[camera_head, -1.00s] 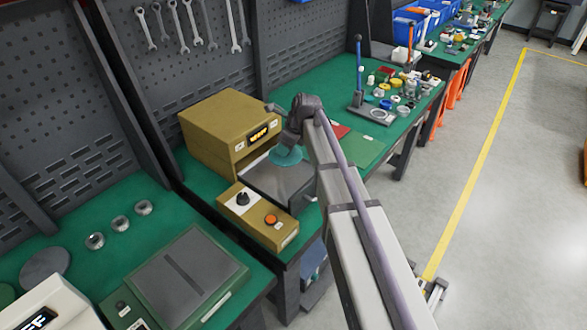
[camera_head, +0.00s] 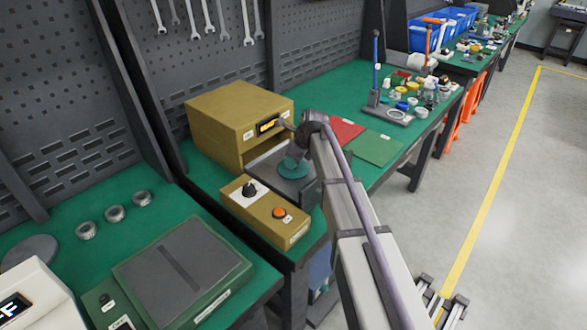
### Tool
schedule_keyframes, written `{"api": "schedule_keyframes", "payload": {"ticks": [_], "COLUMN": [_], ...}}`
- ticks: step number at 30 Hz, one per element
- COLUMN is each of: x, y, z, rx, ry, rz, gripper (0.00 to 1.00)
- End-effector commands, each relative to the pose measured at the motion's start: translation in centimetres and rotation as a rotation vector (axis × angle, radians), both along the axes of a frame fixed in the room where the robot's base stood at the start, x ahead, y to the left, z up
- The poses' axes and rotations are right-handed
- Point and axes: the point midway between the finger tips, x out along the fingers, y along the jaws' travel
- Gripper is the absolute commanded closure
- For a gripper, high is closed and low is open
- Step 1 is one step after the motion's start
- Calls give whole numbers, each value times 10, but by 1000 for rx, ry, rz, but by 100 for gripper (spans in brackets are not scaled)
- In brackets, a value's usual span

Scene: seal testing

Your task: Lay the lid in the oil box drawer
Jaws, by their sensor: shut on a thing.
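The oil box (camera_head: 225,112) is a mustard-yellow cabinet with a small lit display on its front. Its dark grey drawer (camera_head: 306,196) is pulled out at the front. A round teal disc, which I take as the lid (camera_head: 291,171), is over the drawer. My gripper (camera_head: 297,156) is just above the disc and shut on it; the fingers are mostly hidden by my wrist and small in this view. I cannot tell whether the disc touches the drawer floor. My wrist and arm cover part of the drawer's right side.
A yellow control box (camera_head: 258,214) with a black knob and orange button stands close in front of the drawer. Red (camera_head: 345,132) and green (camera_head: 376,149) mats lie to the right. A green-framed plate (camera_head: 180,270) and metal rings (camera_head: 114,213) are on the near bench.

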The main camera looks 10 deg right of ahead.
Motion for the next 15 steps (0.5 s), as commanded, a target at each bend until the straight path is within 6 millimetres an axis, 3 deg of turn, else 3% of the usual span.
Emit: {"api": "schedule_keyframes", "payload": {"ticks": [9,10,15], "x": [0,0,0], "y": [0,0,0], "z": [-3,-1,-1], "rx": [0,0,0], "ry": [0,0,0], "rz": [0,0,0], "gripper": [100,64,48]}}
